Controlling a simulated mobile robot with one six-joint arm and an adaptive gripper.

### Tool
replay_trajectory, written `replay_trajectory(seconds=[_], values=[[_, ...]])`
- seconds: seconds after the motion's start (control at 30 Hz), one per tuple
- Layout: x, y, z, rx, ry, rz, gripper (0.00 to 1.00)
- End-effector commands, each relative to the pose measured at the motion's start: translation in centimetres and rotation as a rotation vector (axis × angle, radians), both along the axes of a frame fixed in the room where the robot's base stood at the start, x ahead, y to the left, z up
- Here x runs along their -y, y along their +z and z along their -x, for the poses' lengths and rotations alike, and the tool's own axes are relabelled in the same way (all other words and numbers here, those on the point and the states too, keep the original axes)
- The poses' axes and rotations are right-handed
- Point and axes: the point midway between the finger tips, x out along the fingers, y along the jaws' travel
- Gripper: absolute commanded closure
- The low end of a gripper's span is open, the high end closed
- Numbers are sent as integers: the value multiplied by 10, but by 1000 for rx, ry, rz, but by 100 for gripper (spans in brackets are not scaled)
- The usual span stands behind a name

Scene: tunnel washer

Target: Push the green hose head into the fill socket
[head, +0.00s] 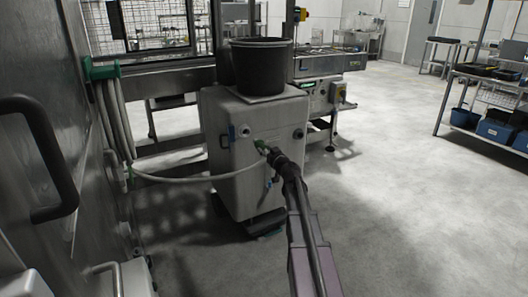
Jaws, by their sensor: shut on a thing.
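My gripper (265,151) is shut on the green hose head (261,144), close in front of the pale tank's front face. The pale hose (200,179) runs from the head to the left in a low sag. The tank (232,174) is a pale box on a dark base. A round fitting with a light rim (245,131) is on the tank's face, left of and slightly above the hose head. A dark round fitting (298,134) is at the right. I cannot tell which is the fill socket, or whether the head touches the tank; the gripper partly hides that spot.
A black bucket (262,68) stands on the tank. A green bracket (101,69) at the left carries hanging hose loops. A metal panel with a black handle (55,160) fills the left edge. Shelving with blue bins (494,131) stands right. The right floor is clear.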

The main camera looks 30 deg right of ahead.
Motion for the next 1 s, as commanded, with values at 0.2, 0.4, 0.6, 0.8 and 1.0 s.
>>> replay_trajectory(seconds=[0.2, 0.4, 0.6, 0.8, 1.0], values=[[0, 0, -4, 0, 0, 0, 100], [1, 0, -11, 0, 0, 0, 100], [1, 0, -18, 0, -1, 0, 100], [1, 0, -25, 0, -1, 0, 100], [1, 0, -31, 0, -1, 0, 100]])
